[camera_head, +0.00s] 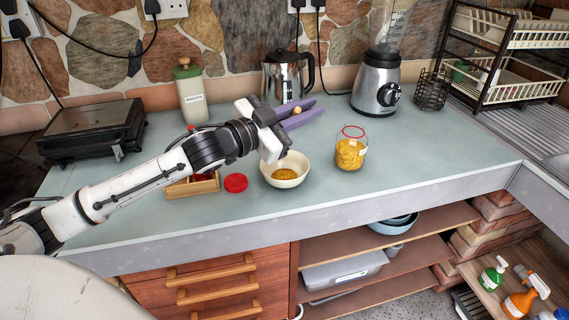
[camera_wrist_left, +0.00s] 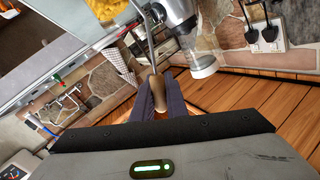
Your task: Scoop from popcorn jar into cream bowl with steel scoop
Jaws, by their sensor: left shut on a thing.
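The glass popcorn jar (camera_head: 350,153), full of yellow kernels, stands on the counter with its red-rimmed mouth open. The cream bowl (camera_head: 303,166) stands left of it with some yellow kernels inside. My left gripper (camera_head: 301,114) is above and behind the bowl, shut on the tan handle of the steel scoop (camera_head: 297,110). In the left wrist view, the handle (camera_wrist_left: 157,92) sits between the fingers and a steel shaft runs away from it. I cannot make out the scoop's head clearly. The jar's yellow contents show at upper left there (camera_wrist_left: 117,45). My right gripper is not in view.
A red lid (camera_head: 236,183) and a wooden box (camera_head: 206,185) lie left of the bowl. A canister (camera_head: 192,97), a steel pot (camera_head: 284,75), a blender (camera_head: 376,85) and a wire basket (camera_head: 432,91) stand behind. The counter right of the jar is clear.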

